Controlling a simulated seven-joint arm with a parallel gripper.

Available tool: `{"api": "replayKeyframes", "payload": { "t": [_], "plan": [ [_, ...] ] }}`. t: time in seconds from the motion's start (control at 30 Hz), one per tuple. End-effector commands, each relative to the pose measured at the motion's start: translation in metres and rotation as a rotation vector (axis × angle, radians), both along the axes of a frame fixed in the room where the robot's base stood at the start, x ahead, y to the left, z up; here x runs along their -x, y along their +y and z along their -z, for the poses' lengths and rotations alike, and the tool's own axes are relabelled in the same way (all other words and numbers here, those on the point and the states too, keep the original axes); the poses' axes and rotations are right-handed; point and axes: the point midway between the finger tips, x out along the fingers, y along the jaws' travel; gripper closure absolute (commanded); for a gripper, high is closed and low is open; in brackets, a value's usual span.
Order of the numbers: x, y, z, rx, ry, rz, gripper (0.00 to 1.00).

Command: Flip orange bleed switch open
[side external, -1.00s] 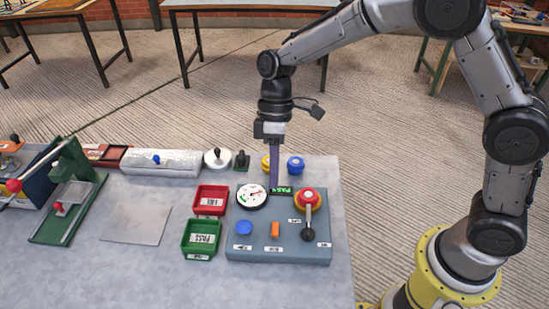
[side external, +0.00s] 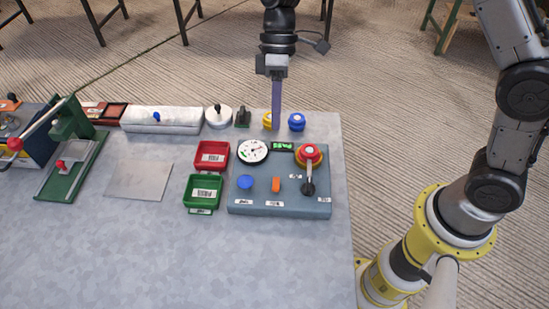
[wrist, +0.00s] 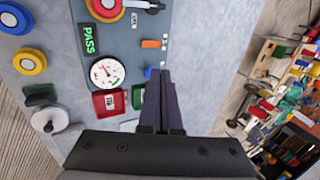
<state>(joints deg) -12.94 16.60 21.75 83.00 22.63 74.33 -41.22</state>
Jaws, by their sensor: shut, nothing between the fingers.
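The orange bleed switch (side external: 276,184) stands on the blue-grey panel (side external: 300,209), between the blue button (side external: 245,183) and the black-knobbed lever (side external: 308,188). It also shows in the wrist view (wrist: 151,44). I cannot tell from its look whether it is flipped. My gripper (side external: 276,128) points down with its fingers together and empty. In the side view its tips appear beyond the panel's far edge, apart from the switch. In the wrist view the fingertips (wrist: 163,72) hide part of the panel and most of the blue button.
The panel has a white gauge (side external: 253,151) and a green display (side external: 284,147) reading PASS. A red tray (side external: 212,156) and a green tray (side external: 203,191) stand left of it. Yellow (side external: 268,121) and blue (side external: 296,122) round pieces stand behind it. The front of the table is clear.

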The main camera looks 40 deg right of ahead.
Motion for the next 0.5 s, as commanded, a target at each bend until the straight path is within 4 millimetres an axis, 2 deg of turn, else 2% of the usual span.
{"api": "replayKeyframes", "payload": {
  "t": [0.33,0.5],
  "plan": [
    [0.001,0.001,0.002,0.000,0.001,-0.001,1.00],
    [0.007,0.006,0.019,0.001,0.004,-0.003,1.00]
  ]
}}
